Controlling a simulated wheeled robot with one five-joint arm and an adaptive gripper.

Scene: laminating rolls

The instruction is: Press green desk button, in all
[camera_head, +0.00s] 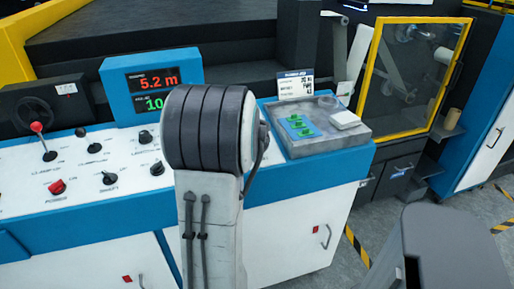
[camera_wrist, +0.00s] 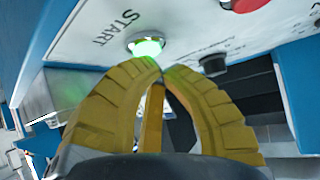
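The green desk button (camera_wrist: 147,46) glows in the wrist view, set in a pale ring on the white panel beside the word START. My gripper (camera_wrist: 161,72) has two yellow ribbed fingers with their tips together and nothing between them. The tips are just below the button in the picture, very close to it; I cannot tell whether they touch it. Green light falls on the fingertips. In the head view my own arm covers the middle of the desk, and neither the button nor my gripper shows.
A red button (camera_wrist: 243,4) and a black knob (camera_wrist: 213,65) are near the green one. In the head view the white-and-blue desk carries a display (camera_head: 152,88) reading 5.2 m, a red-topped lever (camera_head: 42,136), a red POWER knob (camera_head: 56,187) and a grey tray (camera_head: 345,136).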

